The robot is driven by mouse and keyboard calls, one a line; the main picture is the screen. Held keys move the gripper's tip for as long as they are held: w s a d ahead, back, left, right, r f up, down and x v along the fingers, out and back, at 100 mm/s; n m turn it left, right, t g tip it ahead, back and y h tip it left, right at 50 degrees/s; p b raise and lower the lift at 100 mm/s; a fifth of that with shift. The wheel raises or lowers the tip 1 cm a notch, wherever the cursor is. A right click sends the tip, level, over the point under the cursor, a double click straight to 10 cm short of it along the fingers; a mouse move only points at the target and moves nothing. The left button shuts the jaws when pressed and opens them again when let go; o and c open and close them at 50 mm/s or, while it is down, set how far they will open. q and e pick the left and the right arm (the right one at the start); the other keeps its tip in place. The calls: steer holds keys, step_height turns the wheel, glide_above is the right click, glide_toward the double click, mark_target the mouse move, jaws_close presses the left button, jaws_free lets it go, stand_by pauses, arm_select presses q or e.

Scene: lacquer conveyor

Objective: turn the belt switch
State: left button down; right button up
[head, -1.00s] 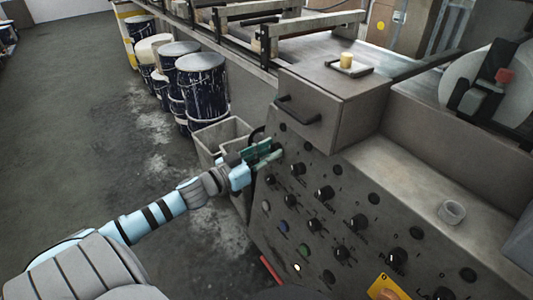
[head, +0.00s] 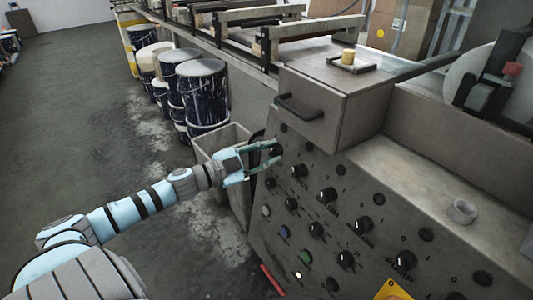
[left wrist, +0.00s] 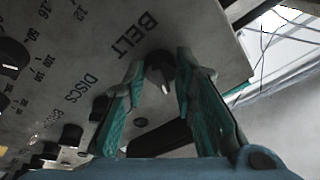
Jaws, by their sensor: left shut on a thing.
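The belt switch is a black round knob with a pale pointer (left wrist: 160,72), beside the printed word BELT in the left wrist view. It sits on the sloping grey control panel (head: 325,235). My left gripper (head: 277,153) is at the panel's upper left corner in the head view, its two green fingers on either side of the knob. In the left wrist view the fingers (left wrist: 160,78) are shut on the knob, one on each side. The gripper partly hides the knob in the head view. My right gripper is not in view.
More black knobs (head: 328,195) cover the panel to the right and below. A grey box with a handle (head: 325,100) stands above the switch. Grey bins (head: 215,140) and paint-streaked drums (head: 205,95) stand behind my left gripper. A small ring (head: 462,211) lies on the ledge.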

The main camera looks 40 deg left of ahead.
arm_select(q)
steer(key=shift+a+m, duration=0.1)
steer(key=shift+m, duration=0.2)
stand_by(0.5)
steer(key=c, duration=1.3)
jaws_free()
